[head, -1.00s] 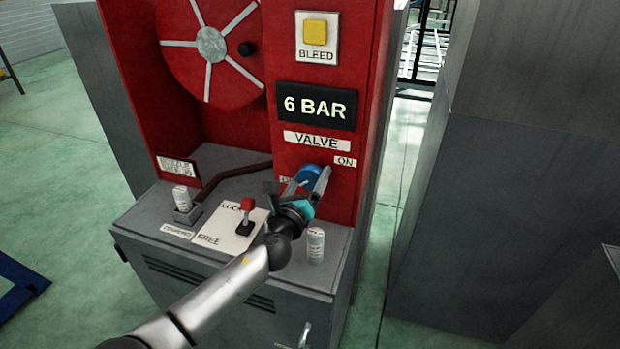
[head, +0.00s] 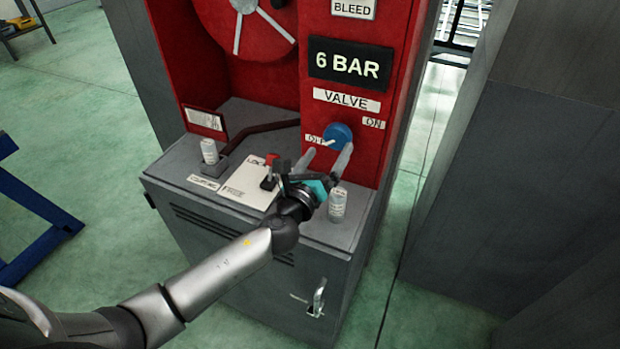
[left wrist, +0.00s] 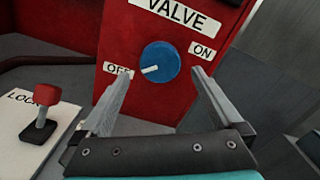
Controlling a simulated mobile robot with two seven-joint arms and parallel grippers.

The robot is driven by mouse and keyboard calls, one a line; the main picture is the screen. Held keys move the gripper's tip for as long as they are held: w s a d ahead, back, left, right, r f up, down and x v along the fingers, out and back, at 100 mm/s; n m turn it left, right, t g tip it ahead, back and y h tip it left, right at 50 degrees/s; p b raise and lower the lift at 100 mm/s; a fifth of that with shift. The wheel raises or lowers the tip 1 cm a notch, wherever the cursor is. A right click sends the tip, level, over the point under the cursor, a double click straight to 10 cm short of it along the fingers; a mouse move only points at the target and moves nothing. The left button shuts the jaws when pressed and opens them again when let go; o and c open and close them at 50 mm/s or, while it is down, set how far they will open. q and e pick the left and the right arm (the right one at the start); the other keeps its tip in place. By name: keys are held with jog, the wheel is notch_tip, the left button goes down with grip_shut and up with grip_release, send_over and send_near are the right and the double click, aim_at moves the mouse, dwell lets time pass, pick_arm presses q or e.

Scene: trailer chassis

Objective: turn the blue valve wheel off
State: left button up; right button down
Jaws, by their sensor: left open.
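The blue valve wheel (head: 338,135) sits on the red panel under the VALVE label, between the OFF and ON labels. In the left wrist view the blue wheel (left wrist: 160,62) shows a white pointer mark aimed left and slightly down, toward the OFF label (left wrist: 118,70). My left gripper (head: 328,158) is open in front of the wheel, a little below it. In the left wrist view its fingers (left wrist: 158,92) are spread wide with nothing between them, apart from the wheel. My right gripper is not in view.
A red-knobbed lever (head: 272,165) stands on a LOCK/FREE plate left of my gripper. A white canister (head: 337,204) is close on its right, another (head: 209,151) farther left. A 6 BAR display (head: 349,64) is above the valve. A grey cabinet (head: 490,180) stands at right.

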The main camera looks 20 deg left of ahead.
pick_arm(q)
jog(key=s, duration=0.9)
jog(key=shift+a+b, duration=0.15)
jog(key=shift+b, duration=0.15)
jog(key=shift+w, duration=0.1)
